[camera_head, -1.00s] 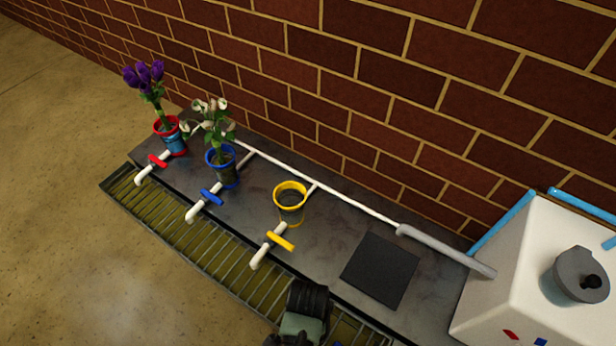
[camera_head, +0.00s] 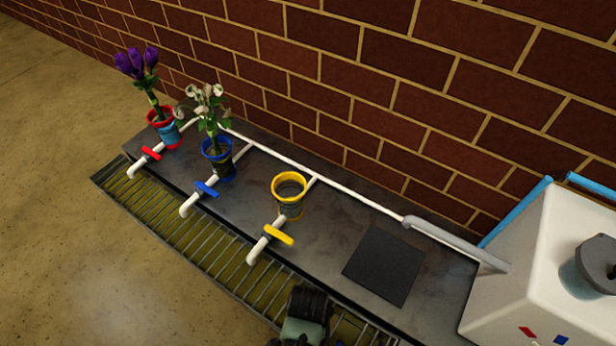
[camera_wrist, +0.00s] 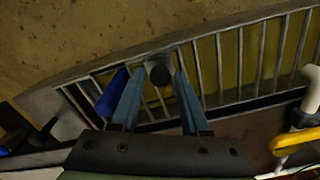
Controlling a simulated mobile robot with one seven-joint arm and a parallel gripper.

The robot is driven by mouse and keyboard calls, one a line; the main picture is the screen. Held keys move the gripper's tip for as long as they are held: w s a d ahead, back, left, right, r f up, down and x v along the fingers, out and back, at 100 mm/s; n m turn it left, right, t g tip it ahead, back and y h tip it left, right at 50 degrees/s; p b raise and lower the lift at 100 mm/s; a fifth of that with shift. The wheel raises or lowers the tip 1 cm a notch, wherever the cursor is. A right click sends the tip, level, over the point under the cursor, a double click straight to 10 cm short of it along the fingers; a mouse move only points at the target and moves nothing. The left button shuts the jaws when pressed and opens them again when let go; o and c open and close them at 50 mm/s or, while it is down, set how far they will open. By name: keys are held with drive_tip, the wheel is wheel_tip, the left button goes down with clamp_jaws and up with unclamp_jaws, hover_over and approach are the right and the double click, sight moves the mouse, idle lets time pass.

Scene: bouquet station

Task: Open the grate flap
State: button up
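The metal grate (camera_head: 215,252) runs along the front of the dark counter, with slats over a yellowish trough. In the wrist view the grate (camera_wrist: 225,62) crosses the picture. A dark round knob (camera_wrist: 159,73) on a grey mount sits at its outer rim. My gripper (camera_wrist: 158,78) has two blue-grey fingers spread apart, one on each side of the knob; I cannot tell whether they touch it. A blue piece (camera_wrist: 112,92) lies beside the left finger. In the head view my wrist shows at the bottom, and the fingertips are hidden.
On the counter stand a red-rimmed pot (camera_head: 168,130) with purple flowers, a blue-rimmed pot (camera_head: 218,160) with white flowers and an empty yellow-rimmed pot (camera_head: 289,190). White pipes with coloured valves reach over the grate. A white machine (camera_head: 530,270) stands at right. Open floor (camera_head: 100,270) lies in front.

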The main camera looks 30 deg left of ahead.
clamp_jaws()
idle(1.1)
